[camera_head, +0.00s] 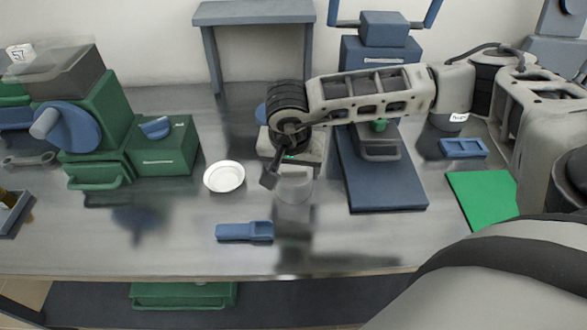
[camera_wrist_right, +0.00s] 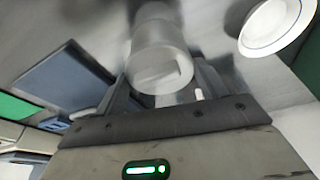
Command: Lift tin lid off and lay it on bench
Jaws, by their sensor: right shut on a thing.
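A pale grey cylindrical tin (camera_head: 294,188) stands on the bench (camera_head: 190,228) near the middle of the head view. My right gripper (camera_head: 281,168) is right at the tin's top, partly covering it. In the right wrist view, the wider round tin lid (camera_wrist_right: 162,68) sits between the fingers of my right gripper (camera_wrist_right: 163,88), with the narrower tin body (camera_wrist_right: 152,14) beyond it. The gripper is shut on the lid. I cannot tell whether the lid is apart from the tin. My left gripper is not in view.
A white dish (camera_head: 224,176) lies left of the tin, and a blue scoop-like tool (camera_head: 244,231) lies in front. A blue stand with a flat base (camera_head: 385,190) is to the right. A green machine (camera_head: 100,125) stands at the left.

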